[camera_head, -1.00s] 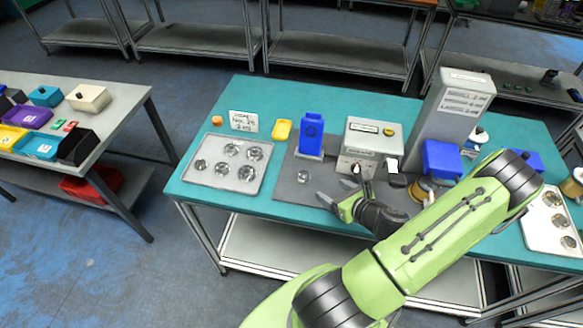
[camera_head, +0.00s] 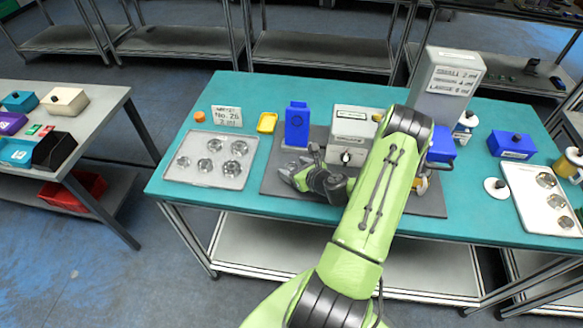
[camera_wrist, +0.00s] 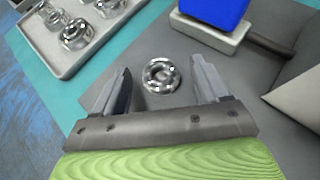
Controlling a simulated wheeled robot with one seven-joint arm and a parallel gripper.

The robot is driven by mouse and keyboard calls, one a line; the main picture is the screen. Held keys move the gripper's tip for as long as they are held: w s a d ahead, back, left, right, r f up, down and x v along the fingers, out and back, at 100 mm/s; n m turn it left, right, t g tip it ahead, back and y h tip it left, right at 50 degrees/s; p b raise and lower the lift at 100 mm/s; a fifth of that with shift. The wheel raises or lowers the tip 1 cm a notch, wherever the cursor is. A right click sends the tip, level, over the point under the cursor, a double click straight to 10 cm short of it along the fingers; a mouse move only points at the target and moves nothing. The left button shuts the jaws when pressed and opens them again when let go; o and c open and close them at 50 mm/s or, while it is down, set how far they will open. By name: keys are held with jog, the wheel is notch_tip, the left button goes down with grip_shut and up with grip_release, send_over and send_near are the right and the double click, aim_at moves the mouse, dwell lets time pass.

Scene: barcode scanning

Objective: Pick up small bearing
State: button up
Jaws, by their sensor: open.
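The small bearing (camera_wrist: 160,75) is a shiny metal ring lying flat on the dark grey mat (camera_wrist: 125,70). In the wrist view it sits between and just ahead of the two fingers of my gripper (camera_wrist: 163,88), which is open and empty. The bearing does not touch either finger. In the head view my gripper (camera_head: 290,175) is low over the left part of the mat (camera_head: 268,188), and it hides the bearing there.
A tray (camera_head: 180,180) with several bearings lies left of the mat. A blue box (camera_head: 297,125) on a light base and a grey device (camera_head: 352,122) stand behind my gripper. A second bearing tray (camera_head: 530,210) is at the right.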

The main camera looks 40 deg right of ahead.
jog(key=shift+s, duration=0.1)
jog(key=shift+c, duration=1.4)
jog(key=c, duration=0.9)
notch_tip(320, 180, up, 10)
jog(key=p, duration=0.2)
jog(key=shift+n+y, duration=0.4)
jog(key=shift+y, duration=0.2)
jog(key=w+a+f, duration=0.2)
jog(key=a, duration=0.4)
jog(key=w+a+f, duration=0.2)
jog(key=a, duration=0.5)
jog(key=w+a+f, duration=0.2)
jog(key=w+a, duration=0.1)
jog(key=a, duration=0.4)
jog(key=shift+w+a, duration=0.1)
jog(key=shift+a, duration=0.05)
jog(key=a, duration=0.7)
jog(key=shift+s+f+n, duration=0.2)
jog(key=shift+s+n, duration=0.1)
jog(key=shift+s, duration=0.15)
